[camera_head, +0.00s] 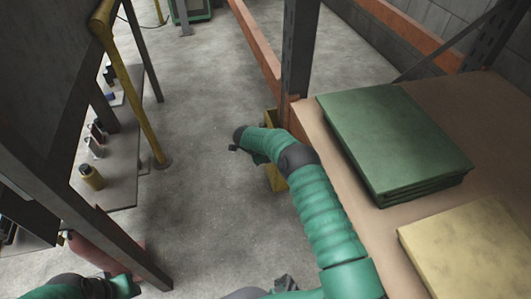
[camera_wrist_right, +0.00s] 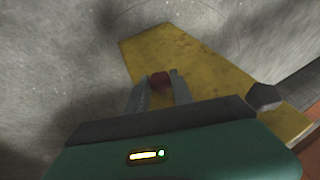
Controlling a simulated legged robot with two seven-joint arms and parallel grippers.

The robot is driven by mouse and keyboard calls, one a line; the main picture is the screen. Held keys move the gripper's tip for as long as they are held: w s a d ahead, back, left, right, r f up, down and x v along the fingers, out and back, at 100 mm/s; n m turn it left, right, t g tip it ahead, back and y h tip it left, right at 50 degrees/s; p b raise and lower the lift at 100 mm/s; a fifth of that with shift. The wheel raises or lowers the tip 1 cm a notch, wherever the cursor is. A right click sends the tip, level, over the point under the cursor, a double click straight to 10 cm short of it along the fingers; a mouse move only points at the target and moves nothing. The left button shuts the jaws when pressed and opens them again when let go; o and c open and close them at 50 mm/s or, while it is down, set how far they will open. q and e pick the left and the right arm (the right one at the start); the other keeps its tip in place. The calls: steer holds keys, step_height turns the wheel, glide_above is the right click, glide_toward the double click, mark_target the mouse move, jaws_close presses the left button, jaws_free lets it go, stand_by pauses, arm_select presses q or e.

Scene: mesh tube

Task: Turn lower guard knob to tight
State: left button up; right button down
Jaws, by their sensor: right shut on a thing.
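The yellow guard (camera_wrist_right: 190,65) stands low over the concrete floor in the right wrist view. In the head view my green right arm reaches down to the yellow guard (camera_head: 275,181) at the foot of a dark rack post. The arm hides part of the guard there, and the knob does not show. The knob's markings cannot be read. My left gripper is out of view; only part of my left arm shows at the bottom left.
A rack shelf (camera_head: 368,238) on the right carries a green stack (camera_head: 395,135) and a tan slab (camera_head: 465,250). A dark post (camera_head: 300,50) rises beside my right arm. On the left stands a bench (camera_head: 120,185) with small containers. The floor between (camera_head: 190,130) is clear.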

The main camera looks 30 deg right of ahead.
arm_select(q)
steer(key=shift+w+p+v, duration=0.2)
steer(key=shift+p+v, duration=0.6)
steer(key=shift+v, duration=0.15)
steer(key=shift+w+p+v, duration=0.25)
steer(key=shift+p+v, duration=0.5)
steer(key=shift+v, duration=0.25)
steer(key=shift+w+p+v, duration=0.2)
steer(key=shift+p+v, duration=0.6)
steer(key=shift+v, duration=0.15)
arm_select(e)
steer(key=shift+s+a+f+m+t+h, duration=0.15)
steer(key=shift+m+t+h, duration=0.15)
steer(key=shift+t, duration=0.6)
steer(key=shift+s+f+m+t+h, duration=0.1)
steer(key=shift+s+m+t+h, duration=0.15)
steer(key=shift+t, duration=0.65)
steer(key=shift+s+a+f+m+t+h, duration=0.15)
steer(key=shift+t+h, duration=0.2)
steer(key=shift+t, duration=0.55)
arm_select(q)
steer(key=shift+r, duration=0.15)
arm_select(e)
steer(key=c, duration=1.1)
jaws_free()
steer(key=shift+d, duration=0.1)
steer(key=shift+r, duration=0.1)
